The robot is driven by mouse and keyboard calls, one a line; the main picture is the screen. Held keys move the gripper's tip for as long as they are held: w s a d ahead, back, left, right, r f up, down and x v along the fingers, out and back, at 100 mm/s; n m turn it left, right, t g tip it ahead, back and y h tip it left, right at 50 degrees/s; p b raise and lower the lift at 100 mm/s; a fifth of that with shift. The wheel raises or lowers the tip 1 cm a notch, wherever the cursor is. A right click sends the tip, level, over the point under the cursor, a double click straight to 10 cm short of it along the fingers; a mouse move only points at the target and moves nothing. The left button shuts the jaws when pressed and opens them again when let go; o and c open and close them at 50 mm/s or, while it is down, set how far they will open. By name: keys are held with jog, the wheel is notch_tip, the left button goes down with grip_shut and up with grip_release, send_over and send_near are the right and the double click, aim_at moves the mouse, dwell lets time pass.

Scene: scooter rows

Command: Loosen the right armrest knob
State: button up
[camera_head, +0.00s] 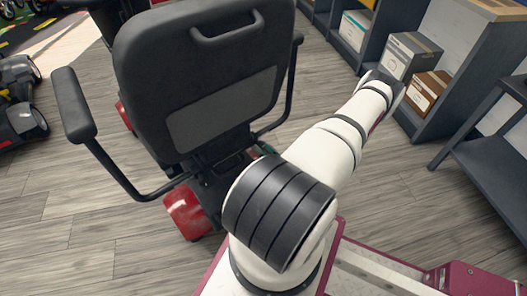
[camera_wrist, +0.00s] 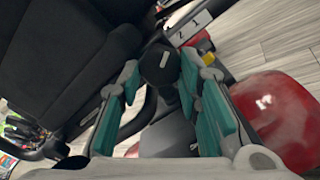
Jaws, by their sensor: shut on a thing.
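The black armrest knob (camera_wrist: 160,61), with a pale line on its face, is in the upper middle of the wrist view. My gripper (camera_wrist: 159,78) has its teal-padded fingers on both sides of the knob and is shut on it. The scooter seat (camera_head: 205,75) shows from behind in the head view, with the right armrest (camera_head: 294,62) along its right side. Dark seat fabric (camera_wrist: 60,60) fills the left of the wrist view.
The left armrest (camera_head: 75,105) sticks out on the seat's other side. The scooter's red body (camera_head: 186,212) sits below the seat; a red cover (camera_wrist: 280,115) is close right of my fingers. Shelves with boxes (camera_head: 408,55) stand at right.

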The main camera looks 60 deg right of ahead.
jog(key=o, duration=1.1)
jog(key=shift+o, duration=0.2)
jog(key=shift+s, duration=0.15)
jog(key=v, duration=1.1)
jog(key=shift+s+a, duration=0.15)
jog(key=shift+s, duration=0.2)
